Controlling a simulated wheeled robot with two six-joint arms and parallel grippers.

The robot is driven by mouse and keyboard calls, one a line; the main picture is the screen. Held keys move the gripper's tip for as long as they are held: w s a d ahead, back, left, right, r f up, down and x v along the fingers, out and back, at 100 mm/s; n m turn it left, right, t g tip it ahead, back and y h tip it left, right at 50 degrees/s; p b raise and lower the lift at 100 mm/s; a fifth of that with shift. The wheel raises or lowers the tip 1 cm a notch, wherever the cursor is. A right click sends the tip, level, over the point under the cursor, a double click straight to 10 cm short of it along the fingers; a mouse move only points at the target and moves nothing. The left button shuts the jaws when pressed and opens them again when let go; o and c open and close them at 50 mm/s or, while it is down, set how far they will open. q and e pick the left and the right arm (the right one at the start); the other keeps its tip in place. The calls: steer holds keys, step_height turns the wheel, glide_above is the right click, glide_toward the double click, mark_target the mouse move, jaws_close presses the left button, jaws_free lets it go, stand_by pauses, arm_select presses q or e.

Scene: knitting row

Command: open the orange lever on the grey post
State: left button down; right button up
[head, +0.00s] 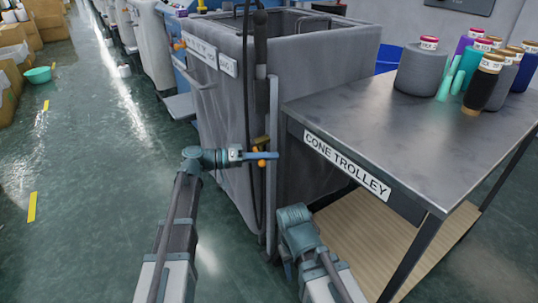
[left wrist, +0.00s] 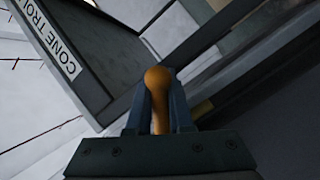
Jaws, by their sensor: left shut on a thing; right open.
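The orange lever (head: 262,163) is on the slim grey post (head: 271,200), which stands upright at the corner of the grey bin. A brass-coloured fitting shows just above it. My left gripper (head: 262,155) is shut on the lever. In the left wrist view the lever's rounded orange knob (left wrist: 157,78) sits between the two fingers, with its tip standing out past them. The lever's joint with the post is hidden behind my gripper. My right gripper (head: 288,267) is low beside the post, apart from the lever, and open; its fingers are mostly hidden by my own wrist.
A grey cone trolley (head: 400,120) stands on the right, with several yarn cones on top. The tall grey fabric bin (head: 222,135) is just behind the post. A dark hose hangs along the post.

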stand_by(0.5)
arm_select(q)
steer(key=c, duration=0.8)
jaws_free()
steer(key=shift+a, duration=0.1)
steer(key=p+v, duration=0.1)
steer(key=v, duration=1.2)
steer(key=shift+s+a, duration=0.1)
steer(key=shift+a, duration=0.25)
